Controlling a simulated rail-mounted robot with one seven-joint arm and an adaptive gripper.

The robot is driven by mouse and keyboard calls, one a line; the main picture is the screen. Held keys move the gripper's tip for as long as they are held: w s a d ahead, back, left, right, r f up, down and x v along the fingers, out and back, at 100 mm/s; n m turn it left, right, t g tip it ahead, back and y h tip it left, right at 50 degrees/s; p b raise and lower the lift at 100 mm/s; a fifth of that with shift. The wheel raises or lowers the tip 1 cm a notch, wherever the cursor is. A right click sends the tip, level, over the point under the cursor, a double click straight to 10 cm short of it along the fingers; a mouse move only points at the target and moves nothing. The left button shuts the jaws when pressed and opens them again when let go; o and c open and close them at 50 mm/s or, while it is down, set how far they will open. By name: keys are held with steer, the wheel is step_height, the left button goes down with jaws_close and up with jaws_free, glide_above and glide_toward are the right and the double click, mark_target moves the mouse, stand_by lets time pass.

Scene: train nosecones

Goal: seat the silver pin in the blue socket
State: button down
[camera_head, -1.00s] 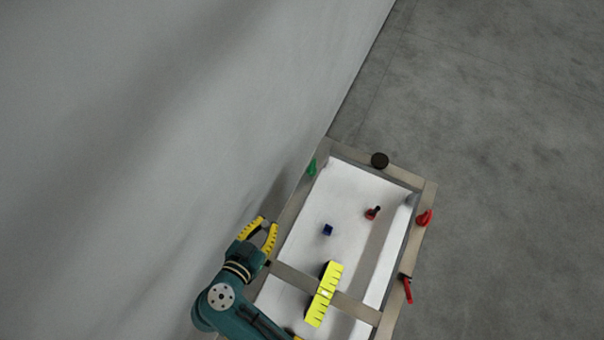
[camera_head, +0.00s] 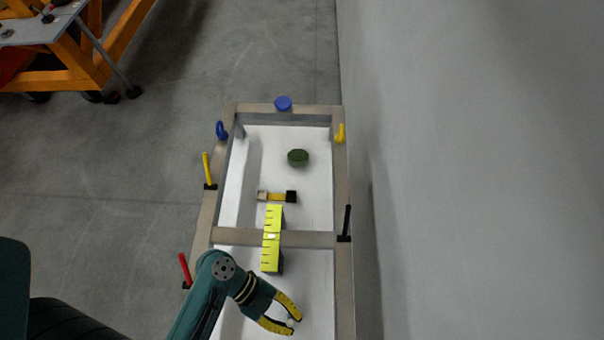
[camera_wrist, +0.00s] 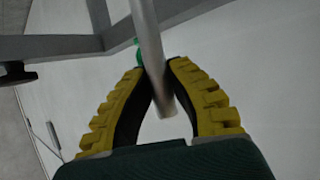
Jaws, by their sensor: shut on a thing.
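My gripper (camera_head: 293,323) is over the near part of the white tray, at the bottom of the head view. It is shut on the silver pin (camera_head: 290,322), of which only a small pale part shows there. In the wrist view the pin (camera_wrist: 149,38) is a grey rod running between the two yellow fingertips (camera_wrist: 157,68). It extends past the top edge of that view, and its lower end is between the fingers. I cannot pick out the blue socket for certain in the current views. A blue round piece (camera_head: 283,103) sits on the far rim.
The metal-rimmed tray (camera_head: 342,205) has a crossbar (camera_head: 318,239), with a yellow ridged block (camera_head: 271,240) across it. A dark green round piece (camera_head: 298,156) and a yellow-black part (camera_head: 277,196) lie inside. Upright pegs, yellow (camera_head: 207,168), red (camera_head: 184,268) and black (camera_head: 347,222), line the sides.

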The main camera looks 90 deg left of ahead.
steer(key=shift+s+d, duration=0.1)
steer(key=shift+s, duration=0.05)
step_height(320, 180, down, 18)
steer(key=b, duration=0.4)
steer(key=shift+b, duration=0.3)
steer(key=shift+d, duration=0.1)
steer(key=c, duration=1.1)
jaws_free()
steer(key=shift+f, duration=0.1)
steer(key=shift+c, duration=0.2)
